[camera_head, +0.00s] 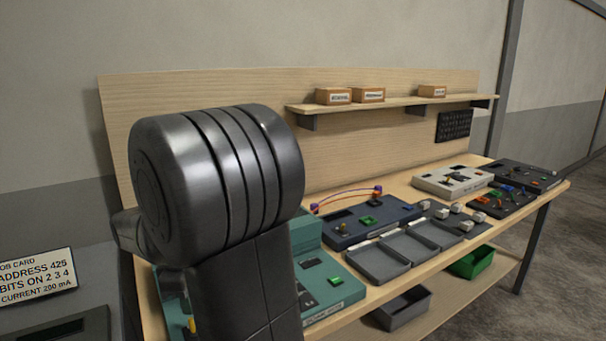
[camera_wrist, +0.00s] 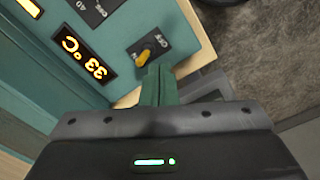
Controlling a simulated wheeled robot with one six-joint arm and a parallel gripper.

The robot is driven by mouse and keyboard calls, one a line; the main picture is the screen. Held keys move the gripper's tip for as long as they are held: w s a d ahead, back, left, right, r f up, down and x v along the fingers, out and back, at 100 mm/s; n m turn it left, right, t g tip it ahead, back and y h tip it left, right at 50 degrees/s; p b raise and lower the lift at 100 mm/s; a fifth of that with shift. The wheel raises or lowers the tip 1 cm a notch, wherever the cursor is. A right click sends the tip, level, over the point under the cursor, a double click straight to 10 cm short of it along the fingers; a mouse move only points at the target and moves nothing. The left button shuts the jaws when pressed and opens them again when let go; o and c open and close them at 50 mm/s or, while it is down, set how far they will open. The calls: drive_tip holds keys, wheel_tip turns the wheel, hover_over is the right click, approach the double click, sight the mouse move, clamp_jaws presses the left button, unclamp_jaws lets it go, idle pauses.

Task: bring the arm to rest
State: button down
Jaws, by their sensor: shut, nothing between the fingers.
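My gripper (camera_wrist: 158,75) shows in the wrist view, with its narrow green fingers together and empty. Just beyond the fingertips is a yellow switch (camera_wrist: 145,56) on a black plate marked OFF, on a teal console (camera_wrist: 190,35). I cannot tell whether the fingertips touch it. A lit orange display (camera_wrist: 84,58) on that console reads 33 °C, upside down. In the head view my dark arm (camera_head: 215,190) is raised large in front of the bench. It covers part of the teal console (camera_head: 345,290), and my gripper is not visible there.
The wooden bench (camera_head: 400,275) carries a dark blue console (camera_head: 365,225), empty grey trays (camera_head: 378,263) and a white console (camera_head: 452,181). A shelf (camera_head: 400,103) with small boxes hangs above. A green bin (camera_head: 470,262) and a grey bin (camera_head: 403,307) sit below. Floor at right is clear.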

drive_tip(key=f+b, duration=0.1)
drive_tip(key=f, duration=0.1)
drive_tip(key=f+b, duration=0.2)
drive_tip(key=f, duration=0.1)
drive_tip(key=f+b, duration=0.2)
drive_tip(key=shift+w+a+f, duration=0.2)
drive_tip(key=shift+w+f, duration=0.05)
drive_tip(key=shift+w, duration=0.1)
drive_tip(key=shift+s+d+b, duration=0.15)
drive_tip(key=shift+s+b, duration=0.1)
drive_tip(key=shift+b, duration=0.05)
drive_tip(key=shift+s+d+r+p, duration=0.25)
drive_tip(key=shift+s+r, duration=0.15)
drive_tip(key=shift+r, duration=0.15)
drive_tip(key=shift+s+d+r+p, duration=0.25)
drive_tip(key=shift+s+r, duration=0.15)
drive_tip(key=shift+r, duration=0.1)
wheel_tip(320, 180, up, 5)
drive_tip(key=p, duration=0.3)
drive_tip(key=shift+w, duration=0.1)
